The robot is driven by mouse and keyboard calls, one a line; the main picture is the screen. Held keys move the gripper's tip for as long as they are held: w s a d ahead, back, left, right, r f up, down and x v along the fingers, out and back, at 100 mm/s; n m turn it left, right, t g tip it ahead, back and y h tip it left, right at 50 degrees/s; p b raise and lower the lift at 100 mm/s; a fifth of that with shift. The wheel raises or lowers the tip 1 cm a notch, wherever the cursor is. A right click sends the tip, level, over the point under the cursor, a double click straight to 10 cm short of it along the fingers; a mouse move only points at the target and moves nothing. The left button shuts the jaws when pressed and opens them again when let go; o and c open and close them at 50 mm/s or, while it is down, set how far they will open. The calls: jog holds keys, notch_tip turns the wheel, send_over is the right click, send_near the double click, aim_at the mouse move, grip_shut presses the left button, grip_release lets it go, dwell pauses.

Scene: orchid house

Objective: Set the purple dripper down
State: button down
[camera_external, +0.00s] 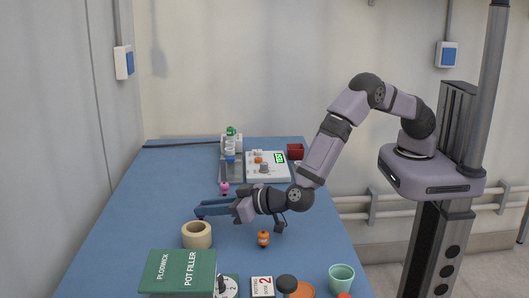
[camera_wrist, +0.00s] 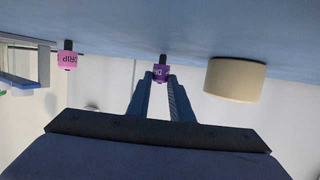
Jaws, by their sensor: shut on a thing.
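The purple dripper (camera_wrist: 160,72), with a dark stem and a printed label, is between my fingertips in the wrist view. My gripper (camera_wrist: 160,82) is shut on it. The wrist picture is upside down, with the blue table along the top. The dripper's dark stem points toward the table; I cannot tell whether it touches. In the external view my gripper (camera_external: 198,210) is low over the blue table (camera_external: 130,225), reaching left, and the purple dripper cannot be made out there.
A pink dripper (camera_external: 224,187) stands behind my gripper; it also shows in the wrist view (camera_wrist: 67,60). An orange item (camera_external: 263,239), a green box (camera_external: 178,271) and a mint cup (camera_external: 341,278) are nearer. The table's left is clear.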

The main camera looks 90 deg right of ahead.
jog(key=shift+f, duration=0.15)
jog(key=c, duration=1.6)
grip_release()
jog(key=shift+r, duration=0.2)
jog(key=b+v, duration=0.1)
jog(key=v, duration=1.1)
jog(key=shift+a, duration=0.15)
jog(key=shift+w, duration=0.15)
